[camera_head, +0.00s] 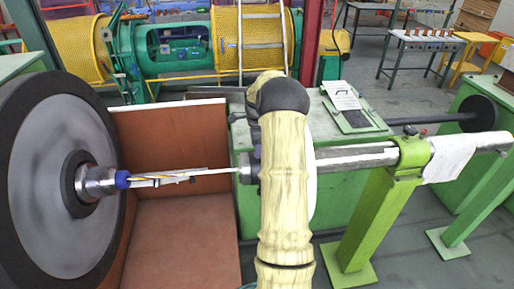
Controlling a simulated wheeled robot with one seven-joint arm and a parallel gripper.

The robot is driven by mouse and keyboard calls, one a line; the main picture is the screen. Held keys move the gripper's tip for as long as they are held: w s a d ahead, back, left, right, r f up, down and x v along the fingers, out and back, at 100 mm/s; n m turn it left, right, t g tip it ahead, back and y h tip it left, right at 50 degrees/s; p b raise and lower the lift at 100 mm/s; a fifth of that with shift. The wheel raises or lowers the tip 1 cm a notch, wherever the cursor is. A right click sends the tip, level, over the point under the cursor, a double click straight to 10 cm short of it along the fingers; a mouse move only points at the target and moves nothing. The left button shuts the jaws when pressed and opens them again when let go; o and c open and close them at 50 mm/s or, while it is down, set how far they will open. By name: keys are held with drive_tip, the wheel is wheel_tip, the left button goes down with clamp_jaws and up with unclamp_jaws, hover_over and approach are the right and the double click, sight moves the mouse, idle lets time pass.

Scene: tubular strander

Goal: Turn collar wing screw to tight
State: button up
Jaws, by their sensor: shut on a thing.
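A bare horizontal shaft (355,158) runs right from behind my arm to a green stand. At its left end a dark grey collar-like piece (246,167) shows just left of my arm. I cannot make out a wing screw on it; my arm covers much of that spot. My cream arm (284,185) with its dark joint stands upright across the middle of the view. My gripper is hidden behind the arm, so its jaws and what they touch do not show.
A large black-rimmed wheel (55,185) with a metal hub and blue ring (122,179) stands at left. Thin rods run from it toward the collar-like piece. A brown panelled bay (180,240) lies between. The light green stand (375,220) is at right.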

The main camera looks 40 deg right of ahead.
drive_tip(key=o, duration=1)
drive_tip(key=shift+r, duration=0.1)
wheel_tip(320, 180, up, 17)
drive_tip(key=b, duration=0.3)
drive_tip(key=shift+r, duration=0.15)
